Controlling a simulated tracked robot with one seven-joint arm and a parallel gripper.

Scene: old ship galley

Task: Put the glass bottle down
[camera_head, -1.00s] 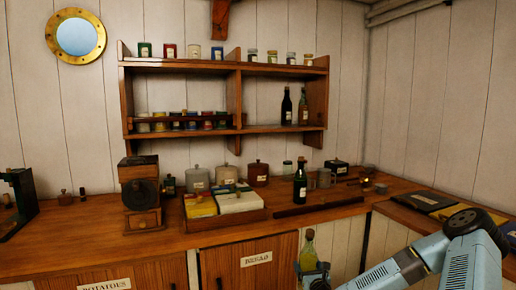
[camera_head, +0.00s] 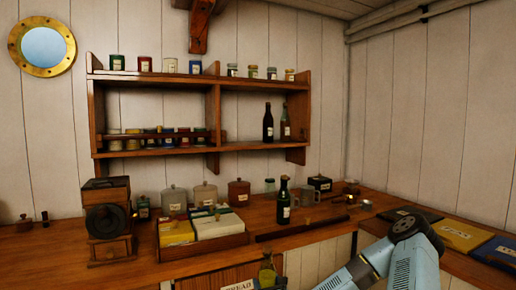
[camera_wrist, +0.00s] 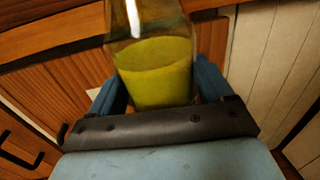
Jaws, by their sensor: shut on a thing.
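A glass bottle (camera_head: 267,270) with yellow-green liquid shows at the bottom of the head view, in front of the counter front. It fills the middle of the wrist view (camera_wrist: 155,72), where its top is cut off. My gripper (camera_wrist: 160,95) is shut on this bottle, with one blue finger on each side of it. In the head view most of my gripper is below the picture's edge. The wooden counter (camera_head: 330,222) lies behind and above the held bottle. A dark green bottle (camera_head: 283,203) with a pale label stands upright on the counter.
A wooden tray (camera_head: 205,247) with packets, a coffee grinder (camera_head: 108,222) and several canisters (camera_head: 239,193) stand on the counter. Books (camera_head: 457,235) lie on the right counter. A wooden shelf (camera_head: 225,146) hangs behind.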

